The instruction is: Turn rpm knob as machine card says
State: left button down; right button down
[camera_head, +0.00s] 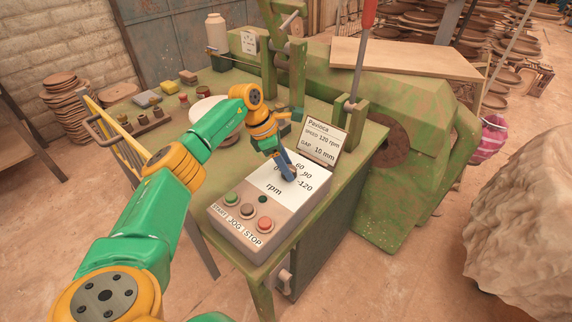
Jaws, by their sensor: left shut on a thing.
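The control box (228,232) sits at the near corner of the green table. Its sloped white panel carries a dial marked 0, 60, 90 and 120 with "rpm" below. My left gripper (287,172) reaches down to the dial and is shut on the rpm knob, which its fingers mostly hide. I cannot tell where the knob's pointer stands. The machine card (322,142) stands behind the box and reads "Pavinca", "SPEED 120 rpm" and "GAP 10 mm". My right gripper is not in view.
Below the dial are a green START button (231,198), a dark JOG button (247,211) and a red STOP button (264,224). A green press with an upright red-handled lever (361,55) stands behind. Small jars and blocks lie at the table's far left. A large clay lump (520,225) is at right.

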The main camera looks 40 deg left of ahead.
aim_at(277, 176)
pick_arm(q)
jog(key=shift+c, duration=1.7)
grip_release()
jog(key=v, duration=0.7)
jog(key=shift+b, duration=0.4)
jog(key=shift+w, duration=0.1)
